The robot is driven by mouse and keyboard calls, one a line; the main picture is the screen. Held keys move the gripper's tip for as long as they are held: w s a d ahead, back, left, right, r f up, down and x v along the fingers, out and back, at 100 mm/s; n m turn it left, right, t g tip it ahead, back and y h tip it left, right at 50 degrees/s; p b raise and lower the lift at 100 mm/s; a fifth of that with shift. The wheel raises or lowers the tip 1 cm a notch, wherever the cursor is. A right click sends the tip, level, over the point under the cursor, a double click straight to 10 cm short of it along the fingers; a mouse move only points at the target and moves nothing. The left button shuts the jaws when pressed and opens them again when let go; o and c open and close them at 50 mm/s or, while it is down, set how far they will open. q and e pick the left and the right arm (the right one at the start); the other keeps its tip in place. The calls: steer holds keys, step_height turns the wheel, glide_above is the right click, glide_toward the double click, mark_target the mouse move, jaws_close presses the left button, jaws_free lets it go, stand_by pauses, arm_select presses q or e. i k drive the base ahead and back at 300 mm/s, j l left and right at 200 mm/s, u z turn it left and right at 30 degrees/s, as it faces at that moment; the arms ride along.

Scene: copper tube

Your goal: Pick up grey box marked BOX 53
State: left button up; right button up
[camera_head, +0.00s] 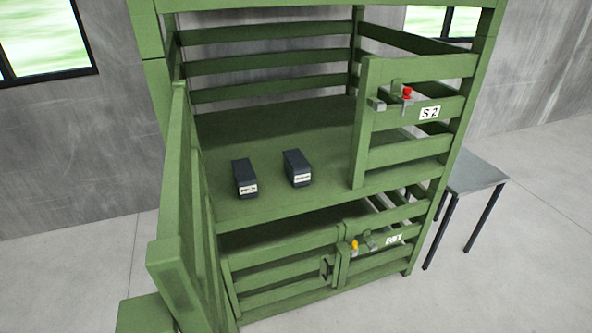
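Two small dark grey boxes stand on the upper shelf (275,207) of a green slatted rack. The left box (243,173) and the right box (296,163) each have a white label on the front end. The label print is too small to read, so I cannot tell which is BOX 53. The boxes stand apart, with a gap between them. Neither of my grippers shows in the head view.
The left door (178,230) of the upper level stands open towards me. The right front panel (415,125), marked S 2 with a red knob, covers the shelf's right side. The lower level has a closed slatted front (290,270) with a yellow knob. A grey table (474,172) stands at right.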

mark_target(297, 168)
steer(key=i+l, duration=0.1)
steer(key=l, duration=0.25)
steer(key=i+l, duration=0.1)
steer(key=l, duration=0.25)
steer(key=i+l, duration=0.15)
steer(key=l, duration=0.15)
steer(key=i+l, duration=0.1)
steer(key=l, duration=0.25)
